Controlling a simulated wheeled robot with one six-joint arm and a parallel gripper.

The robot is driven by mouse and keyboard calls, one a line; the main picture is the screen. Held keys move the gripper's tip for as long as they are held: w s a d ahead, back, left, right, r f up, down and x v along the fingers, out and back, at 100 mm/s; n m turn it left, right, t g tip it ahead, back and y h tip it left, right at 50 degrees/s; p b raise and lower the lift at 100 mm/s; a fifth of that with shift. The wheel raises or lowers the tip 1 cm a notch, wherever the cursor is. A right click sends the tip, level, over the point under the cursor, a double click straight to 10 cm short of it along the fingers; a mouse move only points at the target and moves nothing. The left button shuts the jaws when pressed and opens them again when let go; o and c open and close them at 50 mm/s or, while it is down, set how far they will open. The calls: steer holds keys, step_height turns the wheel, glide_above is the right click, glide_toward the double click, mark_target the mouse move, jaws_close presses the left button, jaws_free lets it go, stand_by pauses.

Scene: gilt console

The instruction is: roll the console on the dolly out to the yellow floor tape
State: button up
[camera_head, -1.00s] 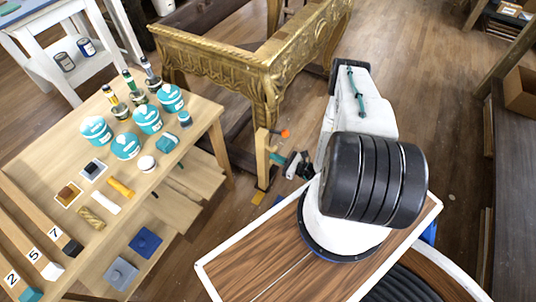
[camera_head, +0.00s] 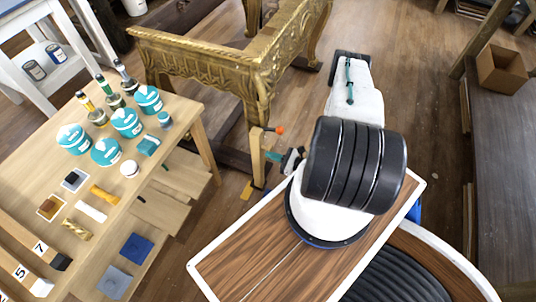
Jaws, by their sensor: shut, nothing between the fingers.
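The ornate gilt console (camera_head: 205,62) stands on its legs at the upper middle. Dark wooden beams (camera_head: 229,152) run low beneath it, seemingly the dolly; its wheels are hidden. A pale upright post (camera_head: 257,158) rises at the console's near corner, with an orange knob (camera_head: 280,130) beside its top. My gripper (camera_head: 274,157) is just right of this post, shut and empty; I cannot tell whether it touches. My arm hides much of the floor behind it. A small yellow patch (camera_head: 247,190) lies on the floor by the near leg; I cannot tell whether it is the tape.
A light wooden worktable (camera_head: 190,114) with teal tubs (camera_head: 126,122) and small items stands close on the left. A white shelf unit (camera_head: 60,75) is behind it. A dark bench (camera_head: 505,150) with a cardboard box (camera_head: 502,68) stands at right. Open wooden floor (camera_head: 420,85) lies between console and bench.

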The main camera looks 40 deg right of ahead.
steer(key=shift+o, duration=0.3)
steer(key=v, duration=0.7)
steer(key=shift+d, duration=0.25)
steer(key=shift+w, duration=0.15)
